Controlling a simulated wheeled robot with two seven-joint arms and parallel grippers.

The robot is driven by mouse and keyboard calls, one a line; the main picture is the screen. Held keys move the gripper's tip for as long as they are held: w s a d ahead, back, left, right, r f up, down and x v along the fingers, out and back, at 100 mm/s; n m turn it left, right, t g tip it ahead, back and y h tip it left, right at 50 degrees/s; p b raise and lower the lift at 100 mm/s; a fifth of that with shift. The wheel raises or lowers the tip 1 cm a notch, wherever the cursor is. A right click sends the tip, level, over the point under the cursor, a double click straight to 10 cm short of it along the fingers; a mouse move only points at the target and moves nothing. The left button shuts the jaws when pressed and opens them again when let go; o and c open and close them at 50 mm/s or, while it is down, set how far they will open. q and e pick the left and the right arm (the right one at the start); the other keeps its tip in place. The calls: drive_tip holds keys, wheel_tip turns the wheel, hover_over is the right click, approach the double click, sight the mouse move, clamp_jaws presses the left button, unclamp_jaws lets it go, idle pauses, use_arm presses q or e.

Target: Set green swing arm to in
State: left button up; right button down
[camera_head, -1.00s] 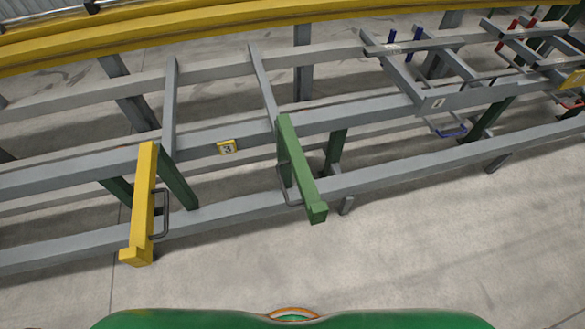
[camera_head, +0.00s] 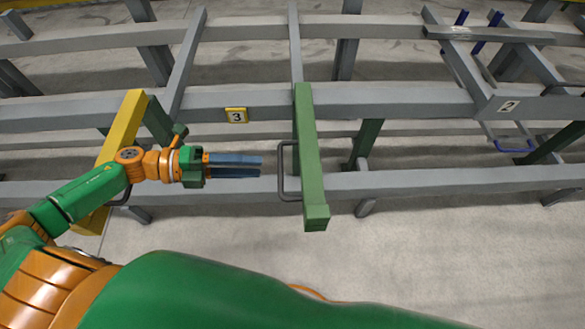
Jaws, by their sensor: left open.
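The green swing arm (camera_head: 309,150) sticks out from the grey table frame towards me, past the front rail. A dark grey loop handle (camera_head: 283,172) is on its left side. My left gripper (camera_head: 262,166) is open and empty, its two blue-grey fingers pointing right at the handle. The fingertips are just left of the handle, with a small gap showing in this view; I cannot tell the difference in depth. My right gripper is not in view.
A yellow swing arm (camera_head: 123,130) also sticks out at the left, partly behind my left arm. A yellow plate marked 3 (camera_head: 236,115) sits on the middle rail (camera_head: 400,104). A blue handle (camera_head: 514,146) is at the right. The floor in front of the green arm is clear.

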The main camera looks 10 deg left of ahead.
sight(281, 171)
use_arm(q)
drive_tip(key=shift+m+g, duration=0.4)
drive_tip(key=shift+g, duration=0.1)
drive_tip(key=x, duration=0.6)
drive_tip(key=shift+s+d+r+p, duration=0.15)
drive_tip(key=shift+s+d+p, duration=0.1)
drive_tip(key=shift+d+p, duration=0.15)
drive_tip(key=shift+w+d, duration=0.1)
drive_tip(key=shift+d, duration=0.1)
drive_tip(key=shift+f, duration=0.2)
clamp_jaws()
